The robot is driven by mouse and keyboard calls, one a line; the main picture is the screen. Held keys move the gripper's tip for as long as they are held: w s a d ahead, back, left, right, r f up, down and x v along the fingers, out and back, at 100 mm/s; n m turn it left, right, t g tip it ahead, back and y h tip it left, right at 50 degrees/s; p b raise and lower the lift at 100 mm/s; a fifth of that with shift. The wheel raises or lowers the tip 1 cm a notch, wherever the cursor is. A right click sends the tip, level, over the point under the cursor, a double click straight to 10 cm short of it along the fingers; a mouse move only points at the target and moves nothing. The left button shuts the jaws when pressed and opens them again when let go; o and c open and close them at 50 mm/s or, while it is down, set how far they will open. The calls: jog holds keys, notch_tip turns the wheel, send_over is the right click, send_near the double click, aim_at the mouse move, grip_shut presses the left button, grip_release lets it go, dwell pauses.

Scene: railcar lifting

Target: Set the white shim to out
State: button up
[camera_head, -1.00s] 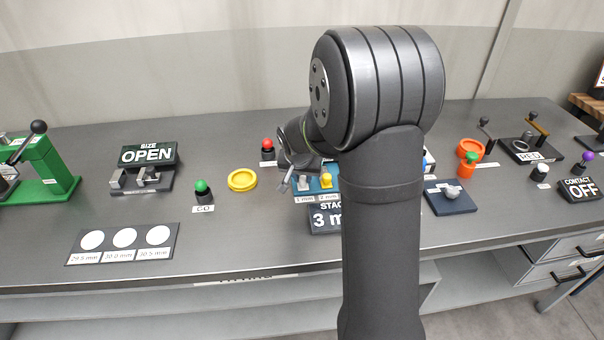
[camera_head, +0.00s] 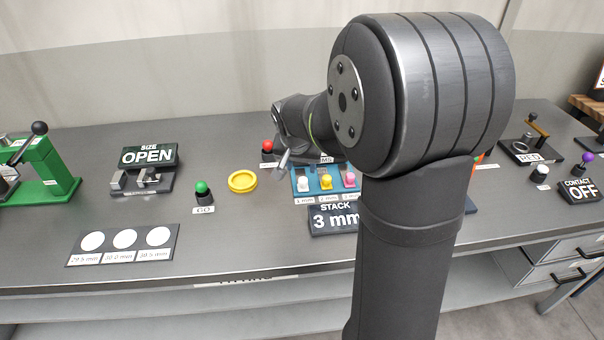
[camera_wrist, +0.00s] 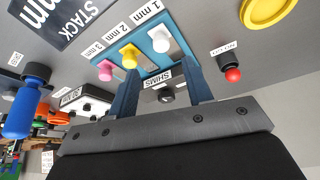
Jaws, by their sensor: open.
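The white shim (camera_head: 303,184) has a pale knob on the blue rack (camera_head: 312,194), above the "1 mm" label. A yellow shim (camera_head: 327,181) and a pink shim (camera_head: 349,179) stand to its right, with the three knobs roughly in one row. The wrist view also shows the white shim (camera_wrist: 160,42), the yellow shim (camera_wrist: 130,56) and the pink shim (camera_wrist: 105,70). My gripper (camera_wrist: 158,72) is open and empty there, its two fingers apart beside the "SHIMS" label end of the rack. One finger shows behind the rack's left end in the head view.
A "STACK 3 mm" display (camera_head: 333,218) stands in front of the rack. A red button (camera_head: 267,147), a yellow dish (camera_head: 242,181) and a green button (camera_head: 202,188) are to the left. My arm hides the bench right of the rack.

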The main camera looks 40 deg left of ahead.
aim_at(303, 180)
jog(key=v, duration=0.9)
jog(key=shift+r, duration=0.1)
jog(key=x, duration=1.7)
jog(key=shift+w+a, duration=0.1)
